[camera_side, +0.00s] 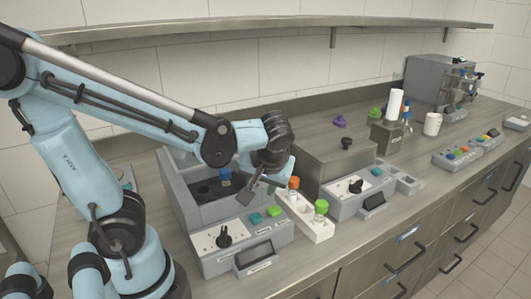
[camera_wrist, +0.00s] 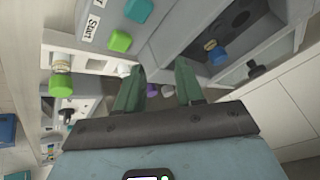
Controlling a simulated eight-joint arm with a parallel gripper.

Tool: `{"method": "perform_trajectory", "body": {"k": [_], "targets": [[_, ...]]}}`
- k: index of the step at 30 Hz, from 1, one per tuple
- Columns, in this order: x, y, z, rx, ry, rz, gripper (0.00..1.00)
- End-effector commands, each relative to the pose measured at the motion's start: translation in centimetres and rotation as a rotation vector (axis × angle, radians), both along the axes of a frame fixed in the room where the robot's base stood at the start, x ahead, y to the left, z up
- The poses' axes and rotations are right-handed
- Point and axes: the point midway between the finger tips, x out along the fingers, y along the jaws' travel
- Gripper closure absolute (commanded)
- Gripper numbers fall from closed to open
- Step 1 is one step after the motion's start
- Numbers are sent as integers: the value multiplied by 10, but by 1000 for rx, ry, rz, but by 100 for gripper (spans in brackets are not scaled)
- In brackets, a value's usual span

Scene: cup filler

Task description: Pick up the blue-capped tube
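The blue-capped tube (camera_wrist: 217,55) stands in the dark well of the open grey machine in the wrist view, with a little amber showing by its cap. In the side view only its blue cap (camera_side: 225,173) shows clearly. My gripper (camera_wrist: 158,74) is open, with two dark green fingers apart and nothing held between them. The blue cap lies to the right of and beyond the right fingertip, apart from it. In the side view my gripper (camera_side: 248,190) hangs near the machine's right side, right of the cap and pointing down-left.
The grey machine (camera_side: 272,238) has a black knob and green buttons in front. A white rack (camera_side: 319,232) beside it holds an orange-capped tube (camera_side: 294,183) and a green-capped tube (camera_side: 321,207). A second machine (camera_side: 338,203) stands to the right. A white mug (camera_side: 432,124) is far right.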

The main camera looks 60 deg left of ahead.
Motion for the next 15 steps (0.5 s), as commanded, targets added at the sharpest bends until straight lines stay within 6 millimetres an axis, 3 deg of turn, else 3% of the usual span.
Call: {"method": "perform_trajectory", "body": {"k": [9, 15], "targets": [[-1, 19, 15, 332, -197, 553, 62], [-4, 18, 24, 481, -357, 763, 62]]}}
